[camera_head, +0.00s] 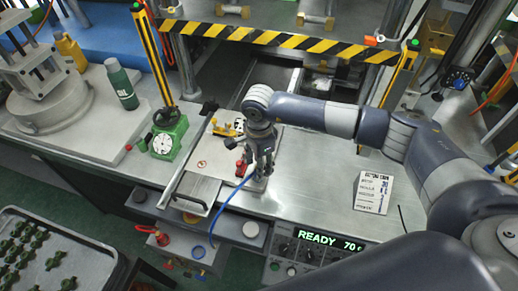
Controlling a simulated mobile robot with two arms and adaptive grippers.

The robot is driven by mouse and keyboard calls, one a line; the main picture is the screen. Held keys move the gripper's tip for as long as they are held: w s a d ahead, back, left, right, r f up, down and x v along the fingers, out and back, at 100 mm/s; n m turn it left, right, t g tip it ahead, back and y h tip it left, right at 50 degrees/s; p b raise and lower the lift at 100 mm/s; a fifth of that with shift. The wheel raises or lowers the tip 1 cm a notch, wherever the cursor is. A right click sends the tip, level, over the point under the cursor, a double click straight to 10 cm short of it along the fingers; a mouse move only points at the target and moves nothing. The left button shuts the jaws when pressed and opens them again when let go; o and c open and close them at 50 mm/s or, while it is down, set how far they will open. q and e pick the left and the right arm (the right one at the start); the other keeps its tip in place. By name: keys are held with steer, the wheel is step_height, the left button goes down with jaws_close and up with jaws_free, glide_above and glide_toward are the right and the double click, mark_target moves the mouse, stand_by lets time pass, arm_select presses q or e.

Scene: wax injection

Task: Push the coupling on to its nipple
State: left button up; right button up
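My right gripper (262,172) comes in from the right and points down over the steel plate beside the machine's slot. A blue hose (223,205) runs up from the front edge to its fingertips. The gripper appears shut on the coupling at the hose's end; the coupling itself is mostly hidden by the fingers. A small red fitting (241,167) stands just left of the gripper. I cannot make out the nipple for certain. My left gripper is not in view.
A yellow-and-black striped bar (270,38) crosses behind the gripper. A printed sheet (374,191) lies on the right. A display (328,240) reads READY. Steel between gripper and sheet is clear.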

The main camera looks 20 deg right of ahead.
steer(key=shift+f, duration=1.05)
jaws_close()
jaws_free()
steer(key=shift+f, duration=0.1)
step_height(320, 180, up, 12)
